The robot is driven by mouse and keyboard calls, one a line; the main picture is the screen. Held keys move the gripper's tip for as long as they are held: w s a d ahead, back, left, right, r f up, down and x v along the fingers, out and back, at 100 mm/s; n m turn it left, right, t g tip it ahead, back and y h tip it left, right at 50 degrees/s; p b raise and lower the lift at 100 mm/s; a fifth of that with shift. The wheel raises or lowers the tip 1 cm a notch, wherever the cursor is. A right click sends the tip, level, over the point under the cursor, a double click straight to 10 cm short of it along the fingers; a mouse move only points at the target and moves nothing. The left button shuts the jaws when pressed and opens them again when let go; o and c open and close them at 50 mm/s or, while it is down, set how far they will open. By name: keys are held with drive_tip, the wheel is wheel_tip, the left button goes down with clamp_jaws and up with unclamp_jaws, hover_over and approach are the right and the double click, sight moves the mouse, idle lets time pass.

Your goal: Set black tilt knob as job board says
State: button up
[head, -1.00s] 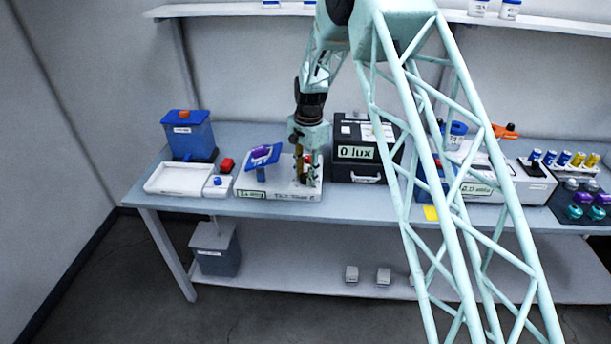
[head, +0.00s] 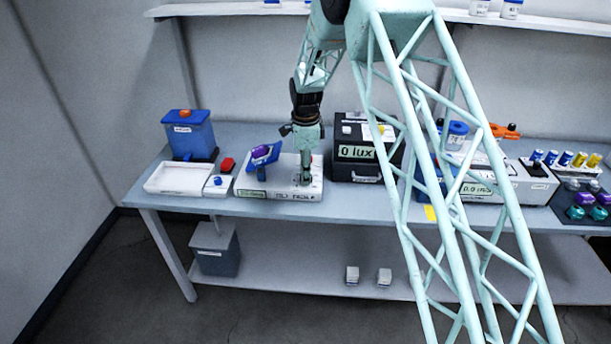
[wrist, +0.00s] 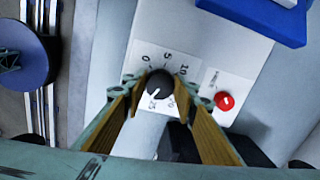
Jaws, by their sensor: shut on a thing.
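The black tilt knob (wrist: 160,83) sits on a white dial face in the wrist view. Its white pointer mark faces down and slightly left, toward the printed 25. The numbers 0, 5 and 10 read clearly above it; those at lower right are hard to read. My gripper (wrist: 159,97) is shut on the knob, one finger at each side. In the head view my gripper (head: 306,180) points down at the right part of the white tilt frame (head: 281,195) and hides the knob. A tilted blue plate (head: 271,156) carries a purple piece (head: 260,152) at left.
A red button (wrist: 224,101) lies close right of the knob in the wrist view. A black box reading 0 lux (head: 357,152) stands right of the tilt frame. A white tray (head: 180,178) and blue bin (head: 190,135) stand left. No readable job board shows.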

drive_tip(key=shift+m+b, duration=0.3)
drive_tip(key=shift+m, duration=1.7)
drive_tip(key=o, duration=0.8)
drive_tip(key=shift+o, duration=0.2)
wheel_tip(320, 180, up, 12)
drive_tip(key=shift+s+a, duration=0.15)
drive_tip(key=shift+s, duration=0.15)
